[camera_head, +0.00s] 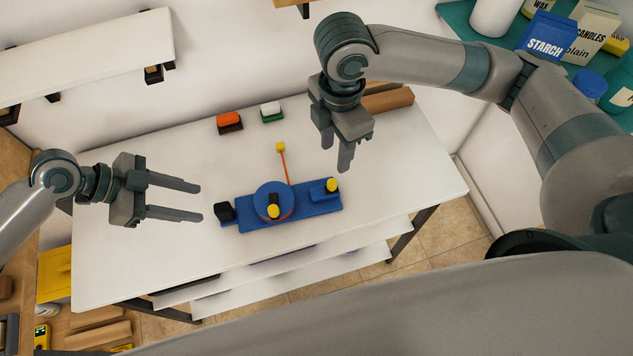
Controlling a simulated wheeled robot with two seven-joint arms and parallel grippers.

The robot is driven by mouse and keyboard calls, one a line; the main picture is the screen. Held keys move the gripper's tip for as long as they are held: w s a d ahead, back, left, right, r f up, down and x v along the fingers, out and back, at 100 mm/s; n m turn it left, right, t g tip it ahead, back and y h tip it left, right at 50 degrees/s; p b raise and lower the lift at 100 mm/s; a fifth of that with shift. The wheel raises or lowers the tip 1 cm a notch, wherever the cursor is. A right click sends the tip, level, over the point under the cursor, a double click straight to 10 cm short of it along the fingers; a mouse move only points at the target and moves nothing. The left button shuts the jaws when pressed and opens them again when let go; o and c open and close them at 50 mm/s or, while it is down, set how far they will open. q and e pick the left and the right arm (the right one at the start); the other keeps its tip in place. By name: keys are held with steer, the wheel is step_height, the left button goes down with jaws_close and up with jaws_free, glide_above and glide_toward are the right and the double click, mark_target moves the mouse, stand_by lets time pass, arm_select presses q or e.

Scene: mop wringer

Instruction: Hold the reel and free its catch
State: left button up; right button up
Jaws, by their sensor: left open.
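A blue reel (268,190), a round disc with a yellow knob (273,211), sits on a long blue base (300,212) on the white table. An orange-red cord runs from the disc to a small yellow block (280,147). A second yellow knob (332,185) stands on a blue block at the base's right end; I cannot tell which part is the catch. A black block is at the left end. My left gripper (200,202) is open and empty, left of the base, fingers pointing right. My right gripper (336,158) hangs above and behind the right end, fingers apart and empty.
A red-topped block (230,122) and a white-topped green block (271,112) stand at the table's back. A brown wooden block (389,100) lies behind my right gripper. A white shelf (85,55) hangs upper left. The table's front left (130,265) is clear.

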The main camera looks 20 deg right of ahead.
arm_select(q)
steer(key=v, duration=0.4)
steer(key=shift+a+r, duration=0.2)
steer(key=shift+s, duration=0.1)
stand_by(0.5)
